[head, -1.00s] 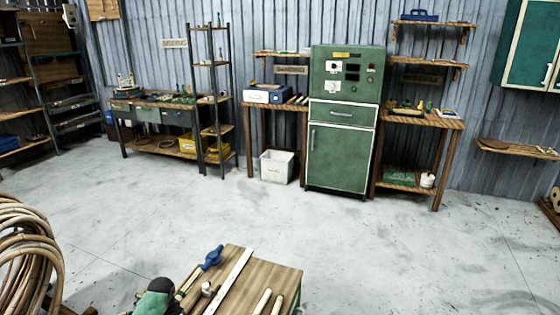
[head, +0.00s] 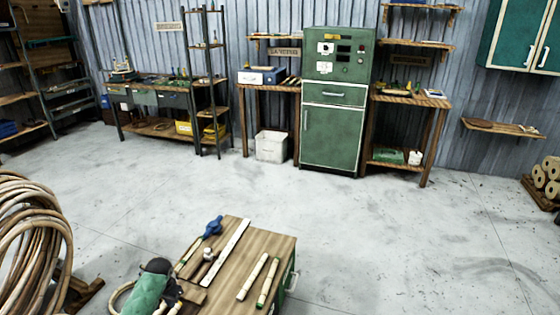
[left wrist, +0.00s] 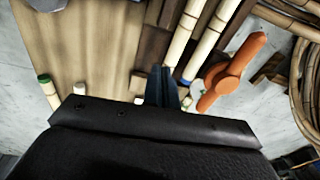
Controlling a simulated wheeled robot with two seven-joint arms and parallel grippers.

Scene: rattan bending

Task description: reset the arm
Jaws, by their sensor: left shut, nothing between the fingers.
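My left gripper (left wrist: 163,72) shows in the left wrist view, its dark fingers together with nothing between them. It points over a wooden surface, close to pale rattan poles (left wrist: 184,30) and an orange tool (left wrist: 232,72). I cannot tell whether it touches anything. I cannot make out either gripper clearly in the head view. My right gripper is in neither view.
A wooden-topped bench (head: 262,242) in front carries pale sticks (head: 252,276), a light strip (head: 226,252), a blue-handled tool (head: 213,226) and a green object (head: 150,292). A rattan coil (head: 30,235) stands left. Open floor lies before a green cabinet (head: 333,135).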

